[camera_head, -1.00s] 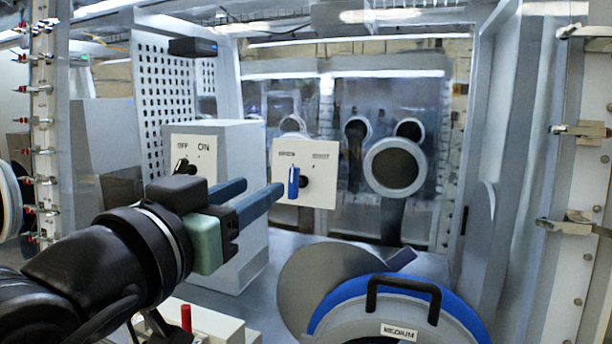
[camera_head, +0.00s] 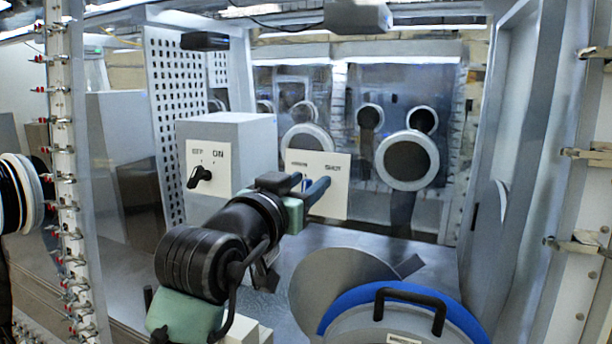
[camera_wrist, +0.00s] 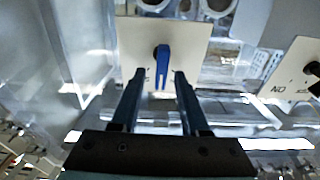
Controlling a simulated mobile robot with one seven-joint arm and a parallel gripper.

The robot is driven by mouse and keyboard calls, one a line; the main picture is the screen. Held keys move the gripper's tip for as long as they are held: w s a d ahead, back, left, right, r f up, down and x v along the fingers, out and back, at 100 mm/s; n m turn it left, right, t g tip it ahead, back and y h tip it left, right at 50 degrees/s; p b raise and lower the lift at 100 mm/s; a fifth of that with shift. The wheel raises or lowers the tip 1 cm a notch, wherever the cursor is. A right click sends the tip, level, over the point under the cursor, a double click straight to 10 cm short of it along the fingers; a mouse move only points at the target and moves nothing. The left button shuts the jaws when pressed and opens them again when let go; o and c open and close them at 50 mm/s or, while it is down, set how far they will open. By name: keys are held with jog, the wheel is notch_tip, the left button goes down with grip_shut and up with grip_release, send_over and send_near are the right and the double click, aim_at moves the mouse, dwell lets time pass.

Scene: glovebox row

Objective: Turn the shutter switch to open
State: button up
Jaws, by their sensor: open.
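The shutter switch has a blue lever on a black hub, on a white square panel (camera_head: 333,198). The panel carries two labels at its top; the right one reads SHUT, the left one is blurred. In the wrist view the blue lever (camera_wrist: 162,66) points down the picture from its hub, with the white panel (camera_wrist: 190,38) behind. My gripper (camera_head: 310,187) is open in front of the panel, its two blue fingers hiding most of the lever. In the wrist view my gripper (camera_wrist: 160,75) has one fingertip on each side of the lever; contact is not clear.
A second switch with OFF and ON labels and a black lever (camera_head: 199,177) is on a grey box (camera_head: 255,135) to the left. A round blue-rimmed lid (camera_head: 350,298) with a black handle stands at front right. Round ports (camera_head: 408,160) are behind.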

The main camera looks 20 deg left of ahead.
jog(key=shift+c, duration=0.2)
grip_shut()
jog(key=shift+n, duration=0.3)
jog(key=n, duration=0.1)
jog(key=n+p, duration=0.1)
jog(key=n, duration=0.1)
jog(key=shift+a+y+p, duration=0.25)
jog(key=shift+y+p, duration=0.05)
jog(key=shift+p, duration=0.05)
jog(key=shift+a+f+n+y+p, duration=0.15)
jog(key=shift+n+p, duration=0.35)
jog(key=shift+n, duration=0.6)
jog(key=shift+a+n+y+p, duration=0.2)
jog(key=shift+n+p, duration=0.3)
jog(key=shift+n, duration=0.6)
jog(key=shift+o, duration=0.2)
grip_release()
